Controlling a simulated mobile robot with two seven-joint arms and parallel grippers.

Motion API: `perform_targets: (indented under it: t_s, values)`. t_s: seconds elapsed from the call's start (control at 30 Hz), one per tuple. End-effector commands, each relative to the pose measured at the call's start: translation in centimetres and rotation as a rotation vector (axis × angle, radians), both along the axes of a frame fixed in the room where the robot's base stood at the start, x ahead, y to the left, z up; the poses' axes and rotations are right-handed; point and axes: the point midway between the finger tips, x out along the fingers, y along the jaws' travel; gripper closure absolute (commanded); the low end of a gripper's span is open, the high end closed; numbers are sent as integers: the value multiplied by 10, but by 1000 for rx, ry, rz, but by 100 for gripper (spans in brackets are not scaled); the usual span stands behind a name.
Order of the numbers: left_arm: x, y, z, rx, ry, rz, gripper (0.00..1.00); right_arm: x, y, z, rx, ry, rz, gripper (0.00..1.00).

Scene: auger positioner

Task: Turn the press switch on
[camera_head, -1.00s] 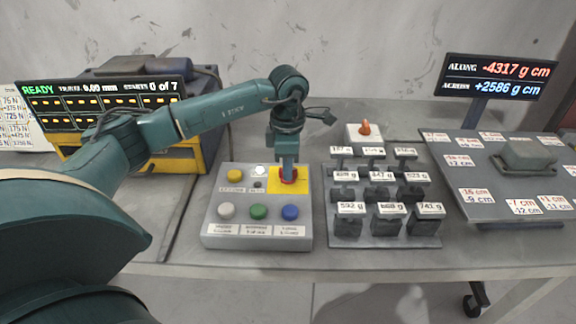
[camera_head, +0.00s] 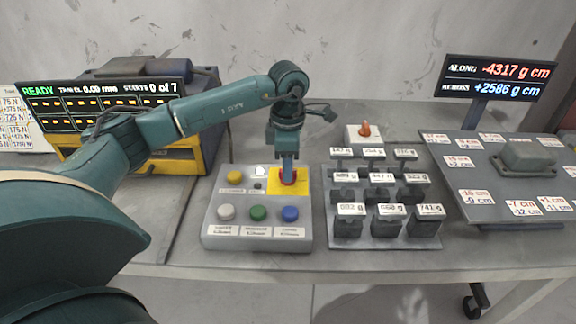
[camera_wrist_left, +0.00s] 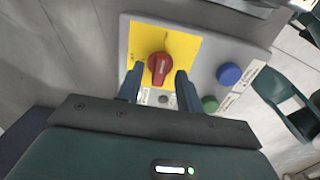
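The press switch is a red rotary knob (camera_head: 287,177) on a yellow plate (camera_head: 301,187) at the back right of a grey control box (camera_head: 257,240). My left gripper (camera_head: 288,176) points down over it from above, and its fingers partly hide the knob. In the left wrist view, the red knob (camera_wrist_left: 160,68) sits between the two blue-grey fingertips of my left gripper (camera_wrist_left: 159,71), with a narrow gap on each side. The gripper is open around the knob. My right gripper is in neither view.
The box also carries yellow (camera_head: 235,177), white (camera_head: 226,211), green (camera_head: 258,212) and blue (camera_head: 290,213) buttons close to the knob. A rack of labelled weights (camera_head: 384,243) stands right of the box. A display reading READY (camera_head: 100,103) is at the left.

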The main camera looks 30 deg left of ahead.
Motion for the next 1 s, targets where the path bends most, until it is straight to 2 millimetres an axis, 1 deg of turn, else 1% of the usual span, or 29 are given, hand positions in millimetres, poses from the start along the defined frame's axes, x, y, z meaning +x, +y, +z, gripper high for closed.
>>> perform_targets:
  t_s: [0.03,0.17,0.3,0.4,0.5,0.6,0.7,1.0]
  values:
    - [1,0,10,-1,-5,0,64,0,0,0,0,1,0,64]
    - [1,0,38,0,-7,0,64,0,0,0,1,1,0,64]
    - [1,0,70,-1,-6,-1,64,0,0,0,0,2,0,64]
    - [1,0,90,-1,-5,-1,64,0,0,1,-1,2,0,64]
    - [0,0,106,0,-4,-1,64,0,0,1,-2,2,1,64]
    - [0,0,115,0,-1,0,64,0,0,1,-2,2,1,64]
    - [0,0,121,0,-1,0,64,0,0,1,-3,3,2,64]
    - [0,0,122,0,-1,0,64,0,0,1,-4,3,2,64]
